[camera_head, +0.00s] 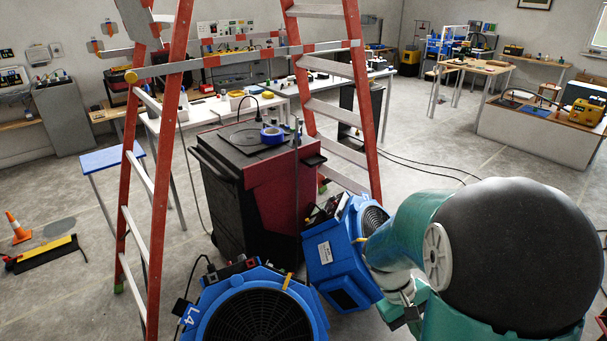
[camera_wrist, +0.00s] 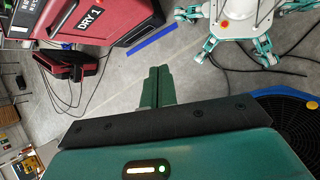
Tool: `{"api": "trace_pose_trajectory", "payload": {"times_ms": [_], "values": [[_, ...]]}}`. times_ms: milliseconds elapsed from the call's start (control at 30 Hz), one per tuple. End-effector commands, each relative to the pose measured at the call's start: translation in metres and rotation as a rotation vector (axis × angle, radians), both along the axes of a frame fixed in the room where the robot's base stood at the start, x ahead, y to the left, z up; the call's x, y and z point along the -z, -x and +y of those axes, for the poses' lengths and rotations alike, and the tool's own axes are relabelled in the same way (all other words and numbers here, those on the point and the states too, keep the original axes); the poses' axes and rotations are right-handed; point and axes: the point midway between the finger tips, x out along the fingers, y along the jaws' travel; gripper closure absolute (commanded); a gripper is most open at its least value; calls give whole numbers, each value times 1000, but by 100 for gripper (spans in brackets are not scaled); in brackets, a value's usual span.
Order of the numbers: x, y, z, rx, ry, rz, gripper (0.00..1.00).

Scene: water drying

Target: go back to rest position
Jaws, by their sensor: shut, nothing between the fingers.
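My gripper (camera_wrist: 155,88) shows in the wrist view with its two green fingers pressed together and nothing between them. It points over bare grey floor, clear of the things around it. My arm fills the lower right of the head view; I cannot make out the fingers there. A red machine marked "DRY 1" (camera_wrist: 85,22) is up and left of the fingers in the wrist view. A blue fan (camera_wrist: 292,112) is at the right edge of that view. In the head view two blue fans stand close by, one (camera_head: 338,262) beside my arm and one (camera_head: 225,283) at the bottom.
A red ladder (camera_head: 165,170) stands at the left front of the head view. A dark red and black cabinet (camera_head: 275,195) stands behind the fans. Cables cross the floor. A blue strip (camera_wrist: 152,40) lies on the floor. Open floor extends behind my arm towards the benches.

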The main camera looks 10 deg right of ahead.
Motion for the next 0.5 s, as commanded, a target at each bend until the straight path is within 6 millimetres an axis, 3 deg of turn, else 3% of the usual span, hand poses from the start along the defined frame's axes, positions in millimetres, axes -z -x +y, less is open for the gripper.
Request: {"api": "trace_pose_trajectory", "payload": {"times_ms": [233,500], "values": [[-60,-4,48,23,-107,-295,100],[-119,6,98,32,-232,-595,100]]}}
